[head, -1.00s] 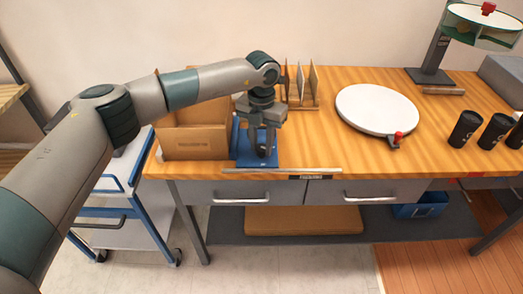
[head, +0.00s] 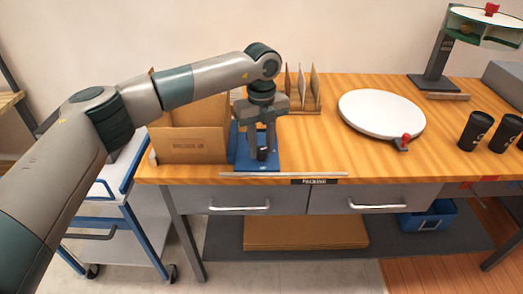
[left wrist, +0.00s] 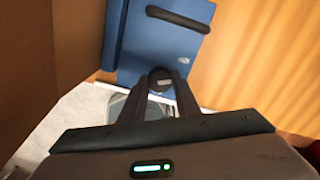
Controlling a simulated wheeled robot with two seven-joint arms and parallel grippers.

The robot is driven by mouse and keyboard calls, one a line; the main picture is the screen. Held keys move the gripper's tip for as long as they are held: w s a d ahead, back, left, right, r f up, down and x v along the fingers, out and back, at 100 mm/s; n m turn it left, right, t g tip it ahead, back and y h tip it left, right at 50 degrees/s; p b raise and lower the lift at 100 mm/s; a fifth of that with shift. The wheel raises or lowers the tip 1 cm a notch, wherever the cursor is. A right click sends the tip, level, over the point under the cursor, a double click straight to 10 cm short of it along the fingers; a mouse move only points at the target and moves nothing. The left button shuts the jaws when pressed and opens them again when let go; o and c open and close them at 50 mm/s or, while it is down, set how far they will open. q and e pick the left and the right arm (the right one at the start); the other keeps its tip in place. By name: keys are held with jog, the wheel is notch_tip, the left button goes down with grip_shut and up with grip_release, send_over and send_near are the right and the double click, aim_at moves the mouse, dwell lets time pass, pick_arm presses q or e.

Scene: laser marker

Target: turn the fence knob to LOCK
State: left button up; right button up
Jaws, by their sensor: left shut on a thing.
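The blue fence fixture (head: 243,158) sits at the front left of the wooden bench, beside a cardboard box. My left gripper (head: 262,150) points straight down over it and is shut on the dark fence knob (head: 262,154). In the left wrist view, the blue plate (left wrist: 150,45) carries a dark bar (left wrist: 178,18) at its far end, and the knob (left wrist: 160,77) shows as a dark, round-ended piece between the fingertips. I cannot read any LOCK mark or the knob's setting. My right gripper is not in view.
The cardboard box (head: 188,146) stands close left of the fixture. Upright panels in a rack (head: 303,88) stand behind it. A metal strip (head: 285,175) runs along the bench front. A white round turntable (head: 381,113) and black cups (head: 475,130) are to the right.

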pick_arm(q)
jog(key=shift+w+r+n, duration=0.1)
jog(key=shift+n, duration=0.5)
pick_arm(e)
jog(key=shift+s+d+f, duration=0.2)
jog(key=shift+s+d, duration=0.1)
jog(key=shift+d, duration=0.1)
pick_arm(q)
jog(key=o, duration=1)
jog(key=shift+o, duration=0.2)
jog(key=shift+b, duration=0.3)
jog(key=shift+r, duration=0.85)
notch_tip(320, 180, up, 9)
jog(key=b, duration=0.2)
notch_tip(320, 180, up, 7)
send_over(261, 149)
jog(key=shift+f, duration=0.2)
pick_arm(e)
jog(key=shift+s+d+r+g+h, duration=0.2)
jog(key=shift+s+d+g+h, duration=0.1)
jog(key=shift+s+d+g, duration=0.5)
